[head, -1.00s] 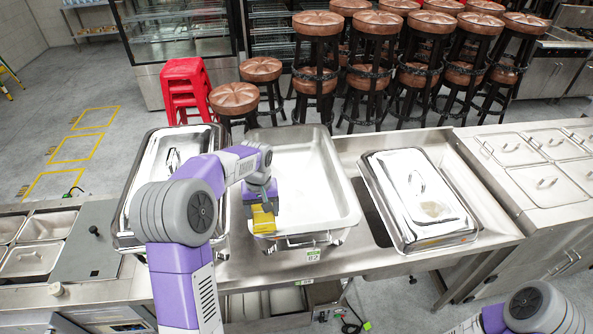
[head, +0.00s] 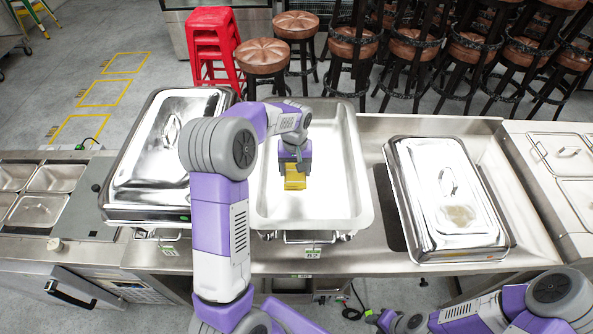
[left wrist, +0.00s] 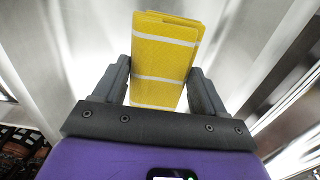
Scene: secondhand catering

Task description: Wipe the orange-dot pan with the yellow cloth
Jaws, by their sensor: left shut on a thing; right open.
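The open steel pan (head: 355,190) is the middle one on the counter, with a label on its front reading B2. I cannot make out an orange dot on it. My left gripper (head: 294,168) is over the inside of this pan, shut on the folded yellow cloth (head: 294,181). In the left wrist view, the cloth (left wrist: 163,60) stands between both fingers (left wrist: 160,88), with pale stripes across it. I cannot tell whether the cloth touches the pan floor. My right gripper (head: 384,321) is low at the bottom edge, open, its fingers hard to make out.
A lidded steel dish (head: 150,150) with a green dot stands close left of the pan. Another lidded dish (head: 440,190) stands to the right, beyond a bare strip of counter. Red stools (head: 213,45) and brown-seated stools (head: 268,57) stand behind the counter.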

